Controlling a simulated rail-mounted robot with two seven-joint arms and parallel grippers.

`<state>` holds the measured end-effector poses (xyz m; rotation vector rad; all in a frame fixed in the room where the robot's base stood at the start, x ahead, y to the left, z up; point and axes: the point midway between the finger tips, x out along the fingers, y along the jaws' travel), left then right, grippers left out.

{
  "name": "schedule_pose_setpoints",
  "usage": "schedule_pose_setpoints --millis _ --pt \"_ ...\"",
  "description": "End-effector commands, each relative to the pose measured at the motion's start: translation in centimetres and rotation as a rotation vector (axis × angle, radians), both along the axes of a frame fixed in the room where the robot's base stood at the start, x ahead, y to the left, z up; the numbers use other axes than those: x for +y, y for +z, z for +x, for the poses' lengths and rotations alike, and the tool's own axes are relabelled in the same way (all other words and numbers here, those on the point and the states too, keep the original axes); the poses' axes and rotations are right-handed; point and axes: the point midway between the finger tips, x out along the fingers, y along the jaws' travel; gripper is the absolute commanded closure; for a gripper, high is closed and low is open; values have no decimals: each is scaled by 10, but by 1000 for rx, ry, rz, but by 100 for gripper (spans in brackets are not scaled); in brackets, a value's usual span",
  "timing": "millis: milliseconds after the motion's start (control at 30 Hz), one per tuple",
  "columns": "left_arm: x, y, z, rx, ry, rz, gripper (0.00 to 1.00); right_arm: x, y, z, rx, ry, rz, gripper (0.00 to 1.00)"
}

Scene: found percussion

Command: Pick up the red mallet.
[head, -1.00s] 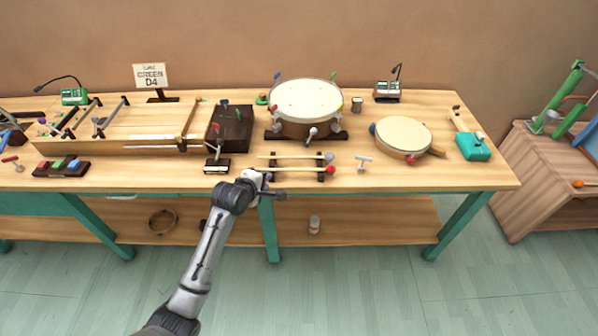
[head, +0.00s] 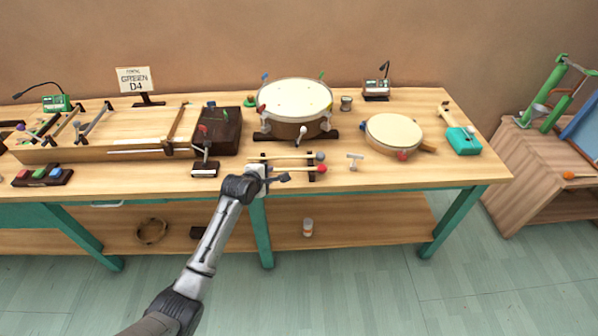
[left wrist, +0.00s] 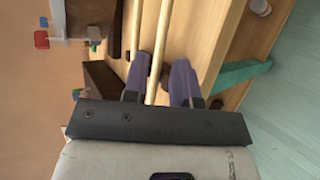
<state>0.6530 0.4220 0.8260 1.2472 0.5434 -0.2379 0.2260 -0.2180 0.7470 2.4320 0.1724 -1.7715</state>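The red mallet (head: 322,169) lies on a dark rack near the table's front edge, its round red head to the right. A grey-headed mallet (head: 320,156) lies parallel just behind it. My left gripper (head: 281,178) is at the handle end of the red mallet. In the left wrist view the fingers of my left gripper (left wrist: 160,82) are apart, with a pale handle (left wrist: 160,45) running between them. It appears to be the red mallet's handle; its head is out of that view. My right gripper is not in view.
A large drum (head: 295,108) stands behind the mallets, and a smaller drum (head: 393,134) to the right. A dark box (head: 218,130) and a small stand (head: 205,168) are to the left.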

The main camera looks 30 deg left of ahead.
Motion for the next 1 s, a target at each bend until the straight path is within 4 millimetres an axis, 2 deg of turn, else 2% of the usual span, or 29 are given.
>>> schedule_pose_setpoints --millis 233,400,767,1000 --pt "2 -19 24 0 0 1 74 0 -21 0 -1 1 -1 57" --pt "4 -25 39 0 1 0 74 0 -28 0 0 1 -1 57" --pt "4 -27 44 1 0 0 74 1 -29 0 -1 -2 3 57" --pt "4 -27 44 1 0 0 95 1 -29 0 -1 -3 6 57"
